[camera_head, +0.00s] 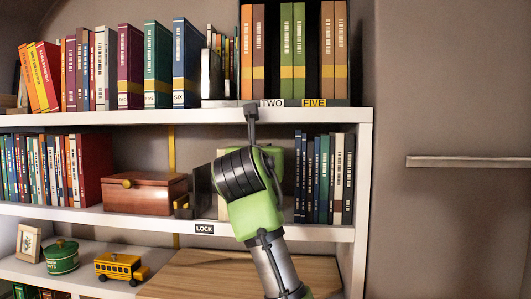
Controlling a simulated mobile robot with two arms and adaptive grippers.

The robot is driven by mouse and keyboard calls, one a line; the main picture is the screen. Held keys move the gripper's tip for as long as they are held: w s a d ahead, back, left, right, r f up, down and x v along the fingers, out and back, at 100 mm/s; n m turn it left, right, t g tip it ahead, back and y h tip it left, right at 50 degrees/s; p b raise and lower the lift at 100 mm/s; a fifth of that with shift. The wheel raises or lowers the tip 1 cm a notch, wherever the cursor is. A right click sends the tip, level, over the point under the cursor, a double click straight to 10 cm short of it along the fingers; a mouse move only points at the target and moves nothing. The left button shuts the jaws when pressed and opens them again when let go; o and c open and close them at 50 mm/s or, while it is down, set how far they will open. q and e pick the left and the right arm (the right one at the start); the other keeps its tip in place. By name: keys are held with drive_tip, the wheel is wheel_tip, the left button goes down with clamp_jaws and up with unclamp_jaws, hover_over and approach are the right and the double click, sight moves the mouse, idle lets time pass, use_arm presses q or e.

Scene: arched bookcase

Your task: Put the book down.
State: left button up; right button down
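My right arm, green and black (258,210), reaches up from the bottom in front of the middle shelf. Its fingers cannot be made out clearly, and I cannot tell whether they hold a book. A thin grey part (251,112) sticks up from the wrist in front of the upper shelf's edge. A dark upright piece (202,190) shows just left of the wrist; I cannot tell whether it is a book or part of my gripper. On the upper shelf stand brown books (258,50), green books (292,50) and tan books (333,50), with dark gaps between. My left gripper is out of view.
A wooden box (145,193) stands left of my arm, dark books (325,180) right. A toy bus (121,268) and green pot (61,257) are below.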

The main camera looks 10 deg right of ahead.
drive_tip(key=shift+s+a+f, duration=0.1)
drive_tip(key=shift+s+f, duration=0.05)
drive_tip(key=shift+f, duration=0.1)
drive_tip(key=c, duration=1.9)
unclamp_jaws()
drive_tip(key=shift+f, duration=0.1)
drive_tip(key=shift+b+v, duration=2.55)
drive_tip(key=shift+v, duration=3.4)
